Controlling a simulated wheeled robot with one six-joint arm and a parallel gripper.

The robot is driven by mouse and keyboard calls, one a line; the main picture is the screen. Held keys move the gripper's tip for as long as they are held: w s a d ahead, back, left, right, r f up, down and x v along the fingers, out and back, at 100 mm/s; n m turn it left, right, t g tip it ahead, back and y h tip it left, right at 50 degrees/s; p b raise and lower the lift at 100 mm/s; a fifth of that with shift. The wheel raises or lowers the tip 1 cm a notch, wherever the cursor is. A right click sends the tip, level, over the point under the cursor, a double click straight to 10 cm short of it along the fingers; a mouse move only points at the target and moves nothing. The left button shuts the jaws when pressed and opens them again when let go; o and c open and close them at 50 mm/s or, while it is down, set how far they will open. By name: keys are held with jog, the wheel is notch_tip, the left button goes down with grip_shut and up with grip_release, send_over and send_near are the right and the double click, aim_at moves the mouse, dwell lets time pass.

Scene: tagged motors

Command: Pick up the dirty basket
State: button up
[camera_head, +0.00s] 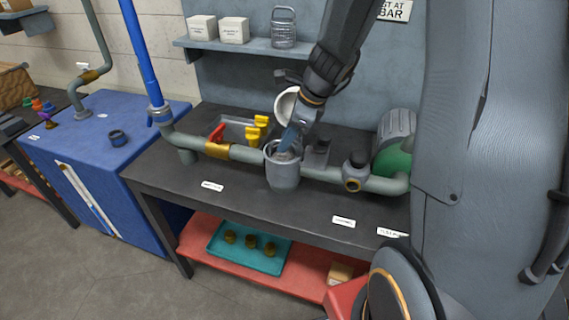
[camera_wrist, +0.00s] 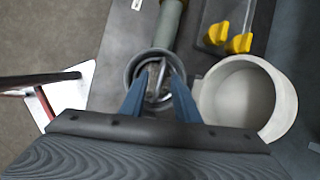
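A grey strainer housing (camera_head: 283,172) stands open at the top in the pipe line on the dark bench. Inside it, the wrist view shows a metallic basket (camera_wrist: 153,84) with a thin looped handle; its lower part is hidden in the housing. My gripper (camera_head: 290,140) points down into the housing mouth. In the wrist view its two blue fingers (camera_wrist: 158,86) stand apart, one on each side of the basket's handle, with a gap between them. I cannot see clear contact with the basket.
A pale round hollow cover (camera_wrist: 243,97) sits right beside the housing. Yellow-handled valves (camera_head: 257,130) and a red handle (camera_head: 217,132) stand behind the pipe. A wire basket (camera_head: 283,28) stands on the wall shelf. A teal tray (camera_head: 222,262) lies below.

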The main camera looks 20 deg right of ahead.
aim_at(284, 158)
jog(key=shift+x, duration=1.2)
grip_shut()
dwell(0.5)
